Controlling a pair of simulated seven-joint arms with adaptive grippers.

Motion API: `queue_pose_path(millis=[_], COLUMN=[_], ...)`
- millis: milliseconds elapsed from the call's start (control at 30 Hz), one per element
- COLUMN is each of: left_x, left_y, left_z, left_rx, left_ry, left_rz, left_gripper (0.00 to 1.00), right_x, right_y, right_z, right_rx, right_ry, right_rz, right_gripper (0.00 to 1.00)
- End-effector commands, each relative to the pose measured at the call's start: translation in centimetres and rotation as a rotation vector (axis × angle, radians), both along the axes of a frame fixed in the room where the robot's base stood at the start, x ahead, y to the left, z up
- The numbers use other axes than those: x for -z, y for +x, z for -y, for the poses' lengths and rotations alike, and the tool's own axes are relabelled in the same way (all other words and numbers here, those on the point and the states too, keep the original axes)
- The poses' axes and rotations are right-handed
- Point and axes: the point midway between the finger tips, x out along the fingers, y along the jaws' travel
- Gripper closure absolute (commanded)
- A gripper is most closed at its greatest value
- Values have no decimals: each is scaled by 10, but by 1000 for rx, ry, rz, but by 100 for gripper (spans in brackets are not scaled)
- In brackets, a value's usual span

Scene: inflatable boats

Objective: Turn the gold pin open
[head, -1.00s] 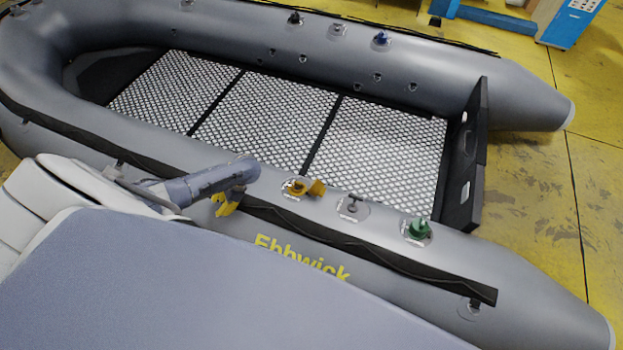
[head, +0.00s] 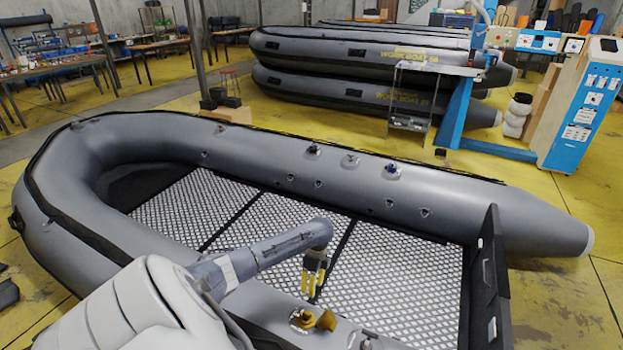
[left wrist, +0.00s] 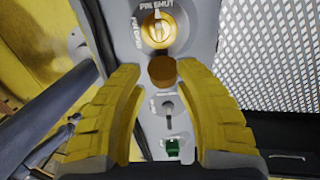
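The gold pin (left wrist: 158,28) sits in a round gold valve on the grey tube in the left wrist view. Its pale slot points up toward the words "PIN SHUT"; another label stands to its left. A darker gold disc, seemingly the valve's cap (left wrist: 162,71), is just below it. In the head view the gold valve (head: 302,319) shows near the bottom edge, with its cap (head: 327,320) to the right. My left gripper (head: 313,284) hangs above the tube, its yellow fingers apart and empty. The valve lies just beyond the fingertips in the left wrist view. My right gripper is not visible.
A grey valve (left wrist: 168,107) and a green valve (left wrist: 173,146) lie further along the same tube. The boat's mesh floor (head: 390,270) is clear, and a black transom (head: 490,275) closes its right end. A blue machine (head: 585,105) stands far behind.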

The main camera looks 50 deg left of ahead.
Motion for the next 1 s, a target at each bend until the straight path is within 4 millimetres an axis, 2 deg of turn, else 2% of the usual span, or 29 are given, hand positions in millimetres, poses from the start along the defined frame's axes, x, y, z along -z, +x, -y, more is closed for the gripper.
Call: queue_pose_path(millis=[300, 600, 800, 1000], left_x=[59, 108, 130, 142], left_y=[-12, -21, -24, -26], left_z=[6, 9, 10, 11], left_rx=[-3, -4, -4, -2], left_ry=[-2, 1, 0, 0], left_rz=[-4, -3, -1, 0], left_gripper=[67, 67, 67, 67], right_x=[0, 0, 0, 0], right_y=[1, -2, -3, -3], right_z=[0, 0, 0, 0], right_rx=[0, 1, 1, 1], right_ry=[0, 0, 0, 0], right_rz=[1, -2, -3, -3], right_gripper=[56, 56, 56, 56])
